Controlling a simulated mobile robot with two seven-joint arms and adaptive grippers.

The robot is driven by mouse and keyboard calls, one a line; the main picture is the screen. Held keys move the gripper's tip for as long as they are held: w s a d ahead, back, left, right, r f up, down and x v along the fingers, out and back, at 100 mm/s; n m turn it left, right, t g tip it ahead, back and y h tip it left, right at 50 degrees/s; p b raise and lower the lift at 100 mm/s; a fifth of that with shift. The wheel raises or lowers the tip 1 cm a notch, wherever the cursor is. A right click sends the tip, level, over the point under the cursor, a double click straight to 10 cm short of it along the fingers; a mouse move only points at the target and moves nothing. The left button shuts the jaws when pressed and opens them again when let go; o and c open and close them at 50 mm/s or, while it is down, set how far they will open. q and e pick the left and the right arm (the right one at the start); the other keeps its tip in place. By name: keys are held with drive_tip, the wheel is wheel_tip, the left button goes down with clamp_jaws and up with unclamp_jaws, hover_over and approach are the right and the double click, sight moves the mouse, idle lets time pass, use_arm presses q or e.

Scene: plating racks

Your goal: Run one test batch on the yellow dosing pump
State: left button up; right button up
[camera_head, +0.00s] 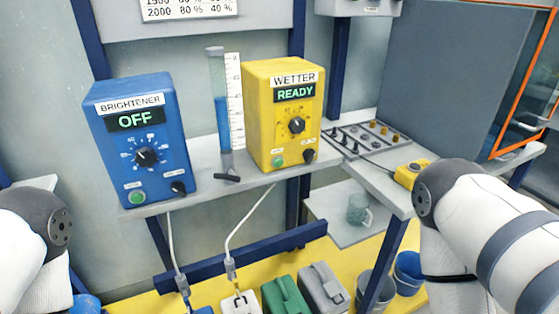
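The yellow dosing pump (284,112) stands on the grey shelf, labelled WETTER, and its display reads READY. It has a black dial (297,125) in the middle, a green button (278,163) at lower left and a black knob (309,155) at lower right. A white line runs down from the shelf by the pump to a white-topped container (240,302). A measuring tube (221,100) with blue liquid and a white scale stands left of the pump. My arms show at the left and right edges. Neither gripper is in view.
A blue pump (142,138) labelled BRIGHTENER reads OFF at left. A panel of small knobs (367,139) and a yellow button box (409,173) lie right. A glass beaker (359,209) stands on a lower shelf. Green (286,295) and grey (323,288) containers and buckets (408,272) stand below.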

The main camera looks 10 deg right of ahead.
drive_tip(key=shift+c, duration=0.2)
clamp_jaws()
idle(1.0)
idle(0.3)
